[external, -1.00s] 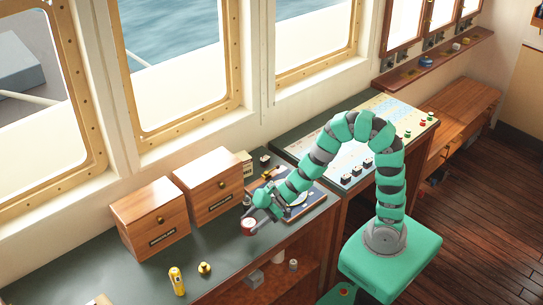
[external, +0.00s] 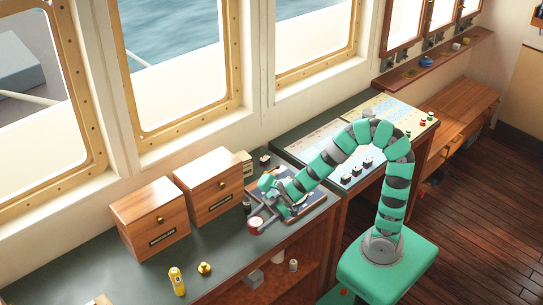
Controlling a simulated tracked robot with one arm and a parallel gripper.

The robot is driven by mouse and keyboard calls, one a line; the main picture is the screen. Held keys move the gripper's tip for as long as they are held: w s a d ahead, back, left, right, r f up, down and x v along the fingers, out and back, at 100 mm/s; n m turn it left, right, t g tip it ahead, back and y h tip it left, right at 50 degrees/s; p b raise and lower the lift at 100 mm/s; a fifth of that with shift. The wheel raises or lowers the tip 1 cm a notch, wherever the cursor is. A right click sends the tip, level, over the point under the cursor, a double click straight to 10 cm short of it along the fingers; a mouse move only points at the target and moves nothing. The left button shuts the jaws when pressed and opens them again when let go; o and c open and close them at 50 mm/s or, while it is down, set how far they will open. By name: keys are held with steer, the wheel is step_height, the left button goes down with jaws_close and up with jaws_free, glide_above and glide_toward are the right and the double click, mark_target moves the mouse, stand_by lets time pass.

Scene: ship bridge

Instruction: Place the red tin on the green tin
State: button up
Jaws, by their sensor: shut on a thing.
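The red tin (external: 256,225), small with a pale top, is at the end of my arm near the front edge of the dark green counter. My gripper (external: 262,217) is shut on it. The tin looks slightly tilted, and I cannot tell whether it touches the counter. I cannot make out the green tin; it may be hidden behind my arm and gripper.
Two wooden drawer boxes (external: 152,219) (external: 209,187) stand along the window side. A small dark bottle (external: 247,204) is just behind the red tin. A yellow bottle (external: 177,281) and a brass object (external: 204,268) stand at the front left. The counter between is clear.

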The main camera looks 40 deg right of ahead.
step_height(320, 180, up, 14)
steer(key=w+d+r+m+t+h+p, duration=0.2)
steer(key=w+d+m+t+p, duration=0.3)
steer(key=w+d, duration=1.1)
steer(key=w+d+m+t+h+p, duration=0.2)
steer(key=d, duration=1)
steer(key=w+d+m+t+h+p, duration=0.2)
steer(key=w+d+m, duration=0.1)
steer(key=d, duration=0.9)
steer(key=s+d+m+t+h+p, duration=0.1)
steer(key=s+d+m+h+p, duration=0.15)
steer(key=d, duration=0.85)
steer(key=s+d+m+t+h+p, duration=0.1)
steer(key=s+d+m+h+p, duration=0.15)
steer(key=d, duration=0.95)
steer(key=s+d+f+m+g+h+p, duration=0.1)
steer(key=s+d+m+h+p, duration=0.25)
steer(key=s+d, duration=0.9)
steer(key=h+p, duration=0.1)
steer(key=p, duration=0.1)
glide_above(371, 113)
steer(key=f, duration=0.6)
steer(key=shift+s+a+f, duration=0.1)
steer(key=shift+s+f, duration=0.1)
steer(key=shift+f, duration=2)
